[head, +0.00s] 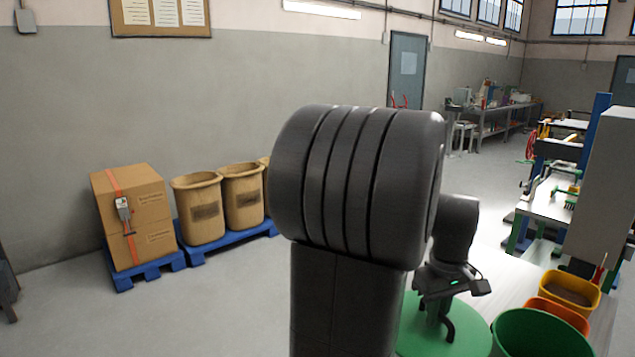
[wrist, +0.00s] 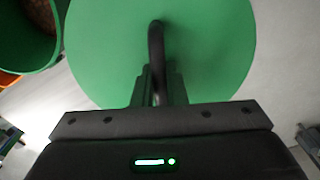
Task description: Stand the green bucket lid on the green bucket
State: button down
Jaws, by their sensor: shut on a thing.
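The green bucket lid (head: 415,336) is a flat green disc with a dark arched handle. My gripper (head: 437,300) is shut on the handle, and the lid hangs below it. In the wrist view the lid (wrist: 215,50) fills the top middle, with the handle (wrist: 156,50) between the fingers of my gripper (wrist: 160,88). The green bucket (head: 540,335) stands just right of the lid in the head view, its top open. It also shows in the wrist view (wrist: 52,55) at the top left, with brown contents inside. My arm hides part of the lid in the head view.
An orange bucket (head: 556,314) and a yellow bucket (head: 571,290) stand behind the green one on a pale surface (head: 505,262). A grey cabinet (head: 605,190) rises at the right.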

jog(key=w+a+f+m, duration=0.1)
jog(key=w+a+f, duration=0.65)
jog(key=f, duration=0.25)
jog(key=w+a+f+m, duration=0.1)
jog(key=w+a+f, duration=0.5)
jog(key=a+f, duration=0.25)
jog(key=a+f+b, duration=0.3)
jog(key=f+b, duration=0.1)
jog(key=f, duration=0.4)
jog(key=a+f+m+b, duration=0.1)
jog(key=a+f+b, duration=0.2)
jog(key=f, duration=0.5)
jog(key=shift+w+a+m+b, duration=0.35)
jog(key=shift+w+a, duration=0.1)
jog(key=shift+a, duration=0.3)
